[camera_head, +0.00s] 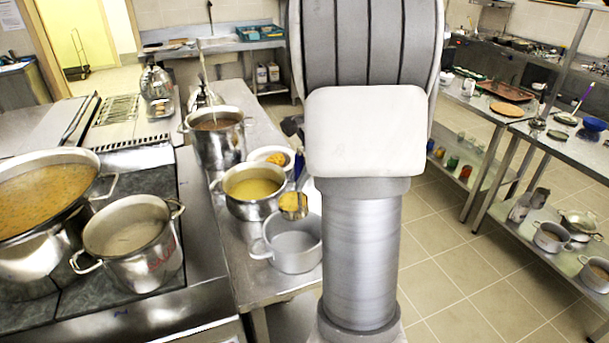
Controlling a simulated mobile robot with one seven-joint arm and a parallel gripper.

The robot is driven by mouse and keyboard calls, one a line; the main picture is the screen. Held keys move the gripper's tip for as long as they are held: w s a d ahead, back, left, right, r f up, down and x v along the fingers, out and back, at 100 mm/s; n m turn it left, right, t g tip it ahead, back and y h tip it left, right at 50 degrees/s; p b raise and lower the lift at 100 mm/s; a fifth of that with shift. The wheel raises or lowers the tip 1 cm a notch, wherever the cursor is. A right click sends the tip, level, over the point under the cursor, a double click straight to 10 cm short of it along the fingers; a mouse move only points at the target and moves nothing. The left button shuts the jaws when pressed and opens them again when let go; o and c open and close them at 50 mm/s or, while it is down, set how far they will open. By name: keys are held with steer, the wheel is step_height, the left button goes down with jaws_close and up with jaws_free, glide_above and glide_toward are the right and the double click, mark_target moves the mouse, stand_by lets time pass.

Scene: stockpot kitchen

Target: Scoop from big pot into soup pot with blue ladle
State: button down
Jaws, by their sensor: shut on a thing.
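My gripper (292,126) is mostly hidden behind my arm; only a dark part shows at the arm's left edge. It is shut on the blue ladle, whose cup (293,207) holds something yellow-orange. Part of its blue handle shows beside my arm. The cup appears over or near the rim of a grey pot (285,258) that looks empty. Left of it stands a steel pot of yellow soup (243,210). A large steel pot (35,250) of orange soup with green bits stands at far left. The task does not settle which pot is which.
A smaller steel pot (145,262) with pale contents stands beside the large one on the stove (200,275). A tall pot (218,150) with a utensil in it and a white bowl (262,152) stand behind. Shelved tables (490,110) line the right; the tiled floor between is clear.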

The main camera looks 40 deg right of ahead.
steer(key=w+a+f+n+g+h+b, duration=0.15)
steer(key=a+f+h+b, duration=0.25)
steer(key=a+h+b, duration=0.5)
steer(key=w+a+f+h+b, duration=0.1)
steer(key=a+f+h+b, duration=0.2)
steer(key=b, duration=0.8)
steer(key=a+f+n+g+h+b, duration=0.1)
steer(key=a+f+h+b, duration=0.2)
steer(key=f+h+b, duration=0.5)
step_height(320, 180, down, 3)
steer(key=b, duration=0.4)
steer(key=shift+w+a+r+h, duration=0.15)
steer(key=shift+w+a+h, duration=0.15)
steer(key=shift+w+a, duration=0.1)
stand_by(0.6)
steer(key=shift+r, duration=0.1)
stand_by(2.0)
